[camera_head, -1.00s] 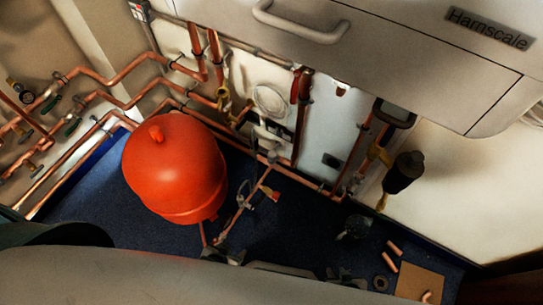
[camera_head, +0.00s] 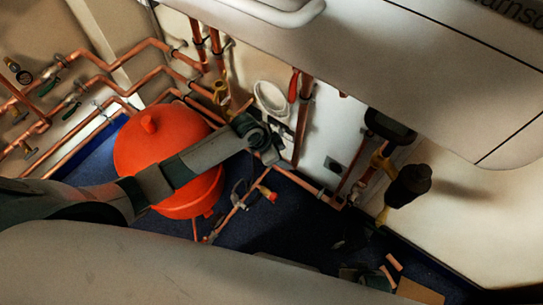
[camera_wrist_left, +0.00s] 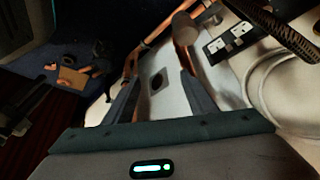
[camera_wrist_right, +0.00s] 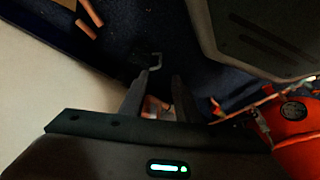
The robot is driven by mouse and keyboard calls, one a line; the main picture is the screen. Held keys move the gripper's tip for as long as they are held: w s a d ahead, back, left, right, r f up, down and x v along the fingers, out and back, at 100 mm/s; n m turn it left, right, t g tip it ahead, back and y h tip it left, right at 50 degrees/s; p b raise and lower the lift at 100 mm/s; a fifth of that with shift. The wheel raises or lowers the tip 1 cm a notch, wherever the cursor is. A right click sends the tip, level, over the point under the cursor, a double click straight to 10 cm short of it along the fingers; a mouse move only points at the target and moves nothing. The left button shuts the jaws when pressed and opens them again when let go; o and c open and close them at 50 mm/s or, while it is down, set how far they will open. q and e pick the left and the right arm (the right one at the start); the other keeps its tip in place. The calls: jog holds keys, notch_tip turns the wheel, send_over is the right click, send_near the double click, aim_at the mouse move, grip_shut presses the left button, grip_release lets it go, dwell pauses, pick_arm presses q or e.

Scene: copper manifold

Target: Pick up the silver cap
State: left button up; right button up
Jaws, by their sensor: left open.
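I cannot make out a silver cap in any view. In the head view my left arm reaches in from the left, across the red tank (camera_head: 150,165), and my left gripper (camera_head: 268,152) is in front of the pipes at the back wall. In the left wrist view my left gripper (camera_wrist_left: 160,76) is open and empty, facing a white panel with a dark square plate (camera_wrist_left: 157,80). In the right wrist view my right gripper (camera_wrist_right: 163,78) points at the dark blue floor. Its fingers are apart, with a copper-coloured thing (camera_wrist_right: 155,106) between them; I cannot tell whether they touch it.
Copper pipes (camera_head: 110,80) line the wall behind the tank. A white boiler casing (camera_head: 430,75) overhangs above. A black-topped valve (camera_head: 408,186) stands at the right. Short copper pieces (camera_head: 392,263) and a brown board (camera_head: 418,291) lie on the floor at the lower right.

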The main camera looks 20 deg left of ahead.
pick_arm(q)
jog(key=w+a+r+m+g+y+b, duration=0.2)
jog(key=a+r+m, duration=0.4)
jog(key=r, duration=0.5)
jog(key=shift+w+a+r+g+y, duration=0.2)
jog(key=shift+a+g+y, duration=0.1)
jog(key=shift+a+g, duration=0.55)
pick_arm(e)
jog(key=shift+s+d+r+g, duration=0.35)
jog(key=shift+s+d+g, duration=0.15)
jog(key=shift+s+d, duration=0.15)
pick_arm(q)
jog(key=shift+a+f, duration=0.1)
jog(key=f, duration=0.3)
jog(key=d+f, duration=0.1)
jog(key=f, duration=0.7)
jog(key=shift+d+f+b, duration=0.15)
jog(key=shift+d+b, duration=0.15)
jog(key=shift+d, duration=0.05)
jog(key=shift+w+f, duration=0.1)
jog(key=shift+f, duration=0.25)
pick_arm(e)
jog(key=shift+w+a+r, duration=0.1)
jog(key=shift+w+r, duration=0.15)
jog(key=shift+r, duration=0.7)
jog(key=shift+s+f, duration=0.1)
